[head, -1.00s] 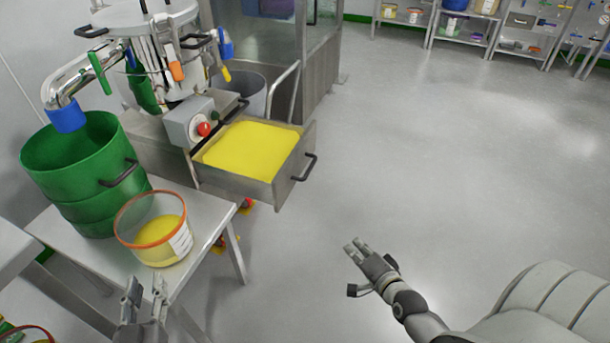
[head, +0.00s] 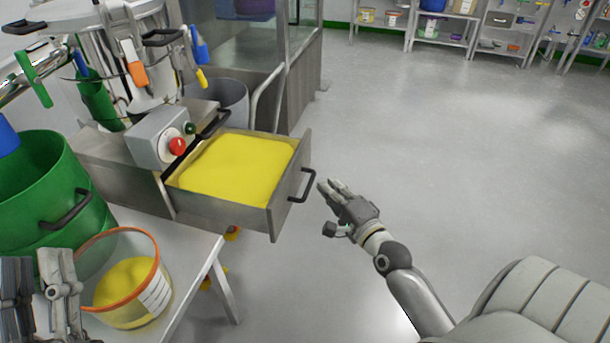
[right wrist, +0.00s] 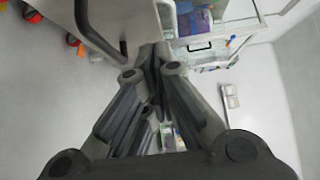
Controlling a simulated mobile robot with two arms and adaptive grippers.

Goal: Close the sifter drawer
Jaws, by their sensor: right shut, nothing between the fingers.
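The sifter drawer (head: 272,222) is pulled out of the steel sifter (head: 110,160) and holds a bed of yellow powder (head: 235,168). Its black handle (head: 306,186) is on the front panel, facing right. My right gripper (head: 326,187) is shut and empty, just right of the handle, with a small gap seeming to remain in the head view. In the right wrist view the shut fingers (right wrist: 155,58) point toward a dark curved bar, likely the handle (right wrist: 92,32), at upper left. My left gripper (head: 35,262) is open and empty at the lower left, beside the orange-rimmed tub.
A green drum (head: 40,195) and the orange-rimmed tub (head: 125,285) of yellow powder stand on a table (head: 195,245) at left. A grey bin (head: 228,100) and steel cabinet (head: 300,85) are behind the drawer. The floor to the right is clear.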

